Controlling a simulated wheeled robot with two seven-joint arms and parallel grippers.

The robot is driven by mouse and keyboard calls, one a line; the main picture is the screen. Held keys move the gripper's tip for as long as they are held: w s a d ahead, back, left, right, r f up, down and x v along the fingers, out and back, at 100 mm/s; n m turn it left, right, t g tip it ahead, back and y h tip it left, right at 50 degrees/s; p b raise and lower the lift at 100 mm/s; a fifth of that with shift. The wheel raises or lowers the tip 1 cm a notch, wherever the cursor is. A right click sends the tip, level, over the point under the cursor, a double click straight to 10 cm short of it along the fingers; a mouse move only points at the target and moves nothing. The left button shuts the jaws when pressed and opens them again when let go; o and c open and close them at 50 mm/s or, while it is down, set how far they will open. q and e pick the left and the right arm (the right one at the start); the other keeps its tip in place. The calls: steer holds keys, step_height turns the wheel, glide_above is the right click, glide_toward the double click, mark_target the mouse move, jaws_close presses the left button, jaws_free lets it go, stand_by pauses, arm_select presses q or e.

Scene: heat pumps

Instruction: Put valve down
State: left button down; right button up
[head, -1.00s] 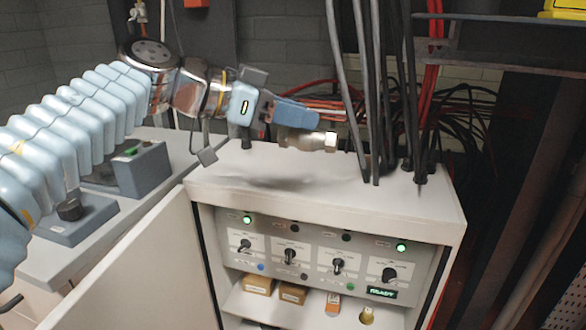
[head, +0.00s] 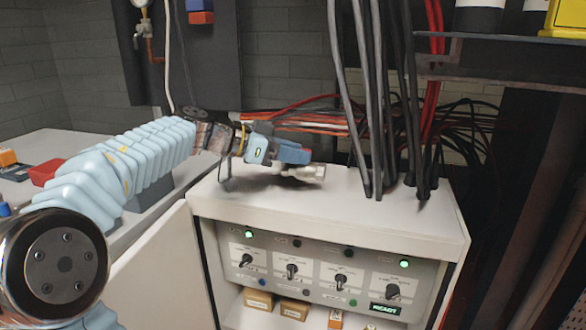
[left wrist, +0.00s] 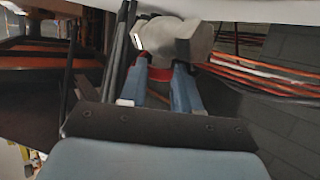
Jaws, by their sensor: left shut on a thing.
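The valve (head: 308,172) is a pale metallic fitting at the tips of my left gripper (head: 290,158), just over the cabinet top (head: 400,225). In the head view it lies roughly sideways and is very close to the top; I cannot tell whether it touches. In the left wrist view the valve (left wrist: 172,38) sits between the blue fingers of my left gripper (left wrist: 172,75), which is shut on it. The fingers hide part of the valve. My right gripper is not in view.
Black cables (head: 375,110) rise from the cabinet top right of the valve. Red cables (head: 300,122) run behind it. The front panel (head: 320,272) has knobs and green lights. The cabinet top in front of the valve is clear. An open door (head: 160,275) stands at left.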

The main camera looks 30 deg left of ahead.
mark_target(284, 166)
arm_select(q)
steer(key=shift+w+a+f, duration=0.1)
steer(key=shift+w+f, duration=0.05)
steer(key=shift+f, duration=0.85)
steer(key=shift+w+a+f, duration=0.1)
steer(key=shift+w+f, duration=0.05)
steer(key=shift+f, duration=0.8)
steer(key=shift+f, duration=0.15)
steer(key=c, duration=0.8)
jaws_free()
steer(key=v, duration=1.2)
